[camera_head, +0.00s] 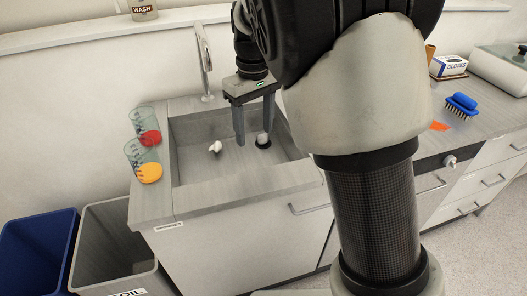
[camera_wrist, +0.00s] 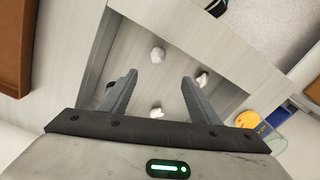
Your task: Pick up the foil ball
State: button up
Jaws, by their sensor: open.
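My gripper (camera_head: 254,142) is open and points down into the sink, with nothing visible held between its fingers; it also shows in the wrist view (camera_wrist: 160,77). In the wrist view a roundish pale grey lump (camera_wrist: 157,54), which looks like the foil ball, lies on the sink floor beyond the fingertips. A whiter crumpled piece (camera_wrist: 202,79) lies by the right finger. Another small white piece (camera_wrist: 156,112) shows between the fingers, lower in the picture. In the head view a pale ball (camera_head: 262,138) shows by the dark drain, beside the right finger, and white scraps (camera_head: 215,147) lie left of the gripper. I cannot match every lump between views.
The sink (camera_head: 190,177) has walls around the gripper, and a faucet (camera_head: 204,62) rises at its back. A red-filled beaker (camera_head: 150,137) and an orange-filled beaker (camera_head: 149,172) stand on its left rim. A blue brush (camera_head: 461,104) lies on the right counter. Bins stand at lower left.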

notch_tip(320, 180, down, 11)
jog(key=b, duration=0.3)
jog(key=shift+f, duration=0.1)
jog(key=f, duration=0.2)
jog(key=f+b, duration=0.1)
jog(key=f, duration=0.1)
jog(key=f+b, duration=0.1)
jog(key=f, duration=0.1)
jog(key=shift+w+d+f, duration=0.1)
jog(key=shift+d+f, duration=0.1)
jog(key=shift+d, duration=0.2)
jog(key=c, duration=1.1)
